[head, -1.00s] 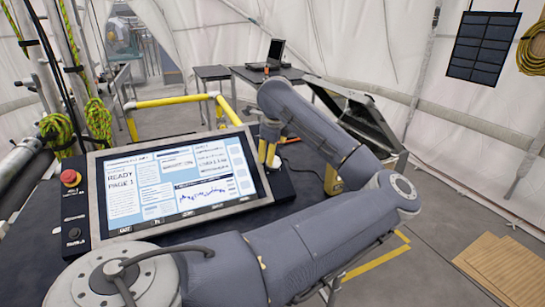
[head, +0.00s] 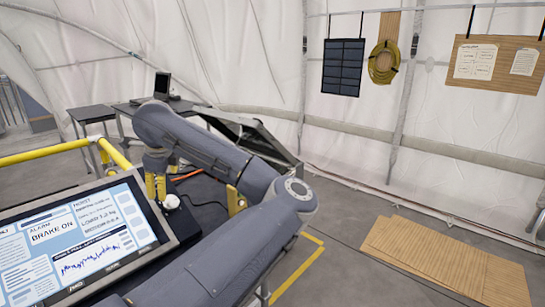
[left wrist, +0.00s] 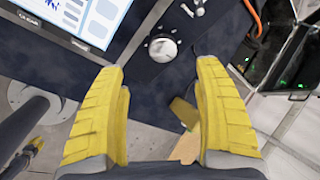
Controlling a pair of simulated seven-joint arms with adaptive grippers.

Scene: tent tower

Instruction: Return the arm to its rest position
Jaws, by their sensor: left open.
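My left arm comes in from the lower edge of the head view, bends at the right and reaches back to the left. My left gripper (head: 156,184) is above the dark console top, right of the screen (head: 75,240). In the left wrist view its two yellow fingers (left wrist: 160,68) are wide apart with nothing held between them. A round light-coloured knob (left wrist: 162,48) is on the console beyond the fingertips; it also shows beside the gripper in the head view (head: 171,201). The screen reads "ALARM" and "BRAKE ON".
A black box with green lights (left wrist: 283,60) stands right of the fingers in the wrist view. A yellow rail (head: 50,152) runs behind the screen. An open case (head: 250,140) and a laptop (head: 161,87) are farther back. Flat brown sheets (head: 445,262) lie on the open floor at right.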

